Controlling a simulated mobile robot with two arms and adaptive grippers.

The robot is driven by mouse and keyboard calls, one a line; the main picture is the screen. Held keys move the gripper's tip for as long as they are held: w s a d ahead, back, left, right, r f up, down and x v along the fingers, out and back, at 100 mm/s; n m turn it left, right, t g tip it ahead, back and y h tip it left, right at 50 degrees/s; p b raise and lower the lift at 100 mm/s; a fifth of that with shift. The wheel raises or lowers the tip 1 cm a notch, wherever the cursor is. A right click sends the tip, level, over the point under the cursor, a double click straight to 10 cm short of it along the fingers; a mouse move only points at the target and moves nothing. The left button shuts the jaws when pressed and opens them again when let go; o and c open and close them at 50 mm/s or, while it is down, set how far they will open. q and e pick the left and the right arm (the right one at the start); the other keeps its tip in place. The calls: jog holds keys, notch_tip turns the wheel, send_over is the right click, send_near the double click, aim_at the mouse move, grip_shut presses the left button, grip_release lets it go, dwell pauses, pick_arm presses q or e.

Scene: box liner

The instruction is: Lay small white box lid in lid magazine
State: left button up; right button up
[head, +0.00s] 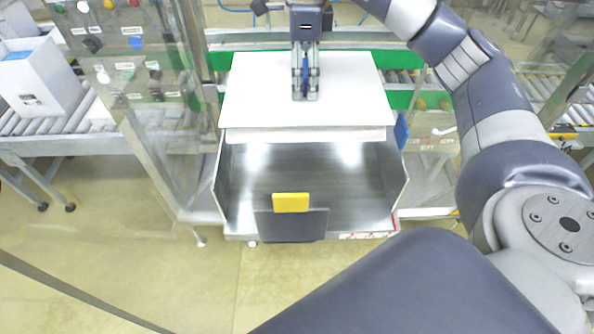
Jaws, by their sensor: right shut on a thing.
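A flat white box lid (255,90) shows in the upper middle of the head view. It lies level over the far part of the lid magazine, a grey metal tray (305,185) with raised side walls and a yellow tab at its near edge. My right gripper (306,92) reaches down over the lid's middle and is shut on the lid. A second white edge shows just below the lid's near side; I cannot tell whether it is the lid's own rim or another lid. The near part of the magazine is bare. My left gripper is not in view.
A transparent panel with coloured buttons (135,42) stands left of the magazine. A white box (40,78) sits on a roller conveyor (60,128) at the far left. Green-edged conveyor parts run behind the lid. A blue piece (401,130) stands at the magazine's right wall.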

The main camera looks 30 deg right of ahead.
jog(key=f+b, duration=0.3)
jog(key=f, duration=0.6)
jog(key=f+b, duration=0.3)
jog(key=f, duration=0.6)
jog(key=f+b, duration=0.3)
jog(key=f, duration=0.6)
jog(key=shift+w+a+f, duration=0.1)
jog(key=shift+w+f, duration=0.05)
jog(key=shift+w, duration=0.15)
jog(key=shift+f+b, duration=0.15)
jog(key=shift+b, duration=0.2)
jog(key=o, duration=1.2)
